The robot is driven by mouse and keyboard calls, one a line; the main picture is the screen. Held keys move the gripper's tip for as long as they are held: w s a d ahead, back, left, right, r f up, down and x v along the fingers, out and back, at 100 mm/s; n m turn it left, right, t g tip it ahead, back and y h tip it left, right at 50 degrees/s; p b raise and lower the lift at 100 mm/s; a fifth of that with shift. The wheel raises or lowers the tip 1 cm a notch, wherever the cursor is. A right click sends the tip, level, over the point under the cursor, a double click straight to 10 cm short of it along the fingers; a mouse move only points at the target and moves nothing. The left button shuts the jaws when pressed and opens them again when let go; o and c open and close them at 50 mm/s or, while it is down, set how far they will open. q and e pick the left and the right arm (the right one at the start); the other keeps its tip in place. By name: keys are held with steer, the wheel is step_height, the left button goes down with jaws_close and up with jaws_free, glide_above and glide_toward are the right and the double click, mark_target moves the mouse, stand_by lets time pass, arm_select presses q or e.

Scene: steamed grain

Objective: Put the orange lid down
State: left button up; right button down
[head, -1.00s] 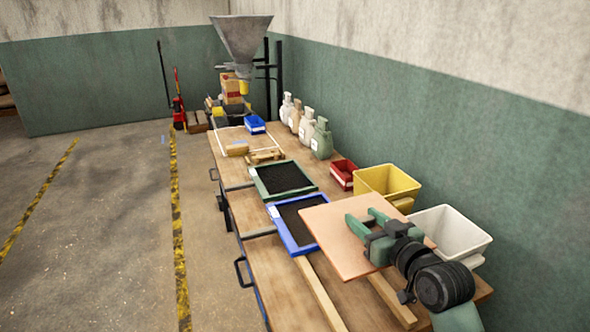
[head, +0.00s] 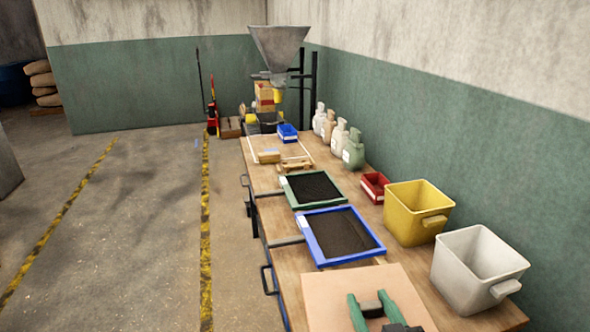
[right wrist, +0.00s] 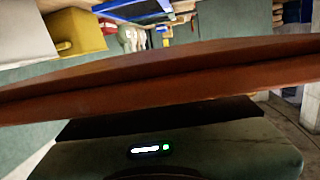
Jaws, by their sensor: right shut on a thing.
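The orange lid (head: 325,291) is a flat, pale orange square board at the bottom of the head view, over the near part of the bench. My right gripper (head: 369,302) is shut on the lid, its green fingers lying over the lid's face. In the right wrist view the lid (right wrist: 165,82) crosses the whole picture as a brown-orange band close to the camera. I cannot tell whether the lid touches the bench. The lid's near edge is cut off in the head view. My left gripper is not in view.
Beyond the lid lie a blue-framed tray (head: 319,260) and a green-framed tray (head: 292,199), both with dark contents. A white bin (head: 465,265), a yellow bin (head: 406,212) and a red bin (head: 373,188) stand along the right. Bottles (head: 352,153) stand farther back.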

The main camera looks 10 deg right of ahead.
mark_target(382, 276)
steer(key=shift+m+h, duration=0.4)
steer(key=shift+h, duration=0.5)
steer(key=w+d+b, duration=0.2)
steer(key=w, duration=0.1)
steer(key=w+d+r+b, duration=0.1)
steer(key=w+d, duration=0.1)
steer(key=shift+w+d, duration=0.1)
steer(key=shift+w, duration=0.1)
steer(key=w+d+r, duration=0.1)
steer(key=d, duration=0.1)
steer(key=w+d+r+m+h+b, duration=0.1)
steer(key=w, duration=0.1)
steer(key=w+d+r+m+h+b, duration=0.1)
steer(key=d, duration=0.1)
steer(key=shift+w+d+r, duration=0.2)
steer(key=shift+d, duration=0.15)
steer(key=shift+d+b, duration=0.2)
steer(key=shift+b, duration=0.1)
step_height(382, 276, down, 20)
steer(key=b, duration=0.2)
steer(key=shift+r+b, duration=0.2)
steer(key=shift+b, duration=0.2)
steer(key=shift+f, duration=0.15)
steer(key=c, duration=0.7)
jaws_free()
steer(key=shift+g, duration=0.3)
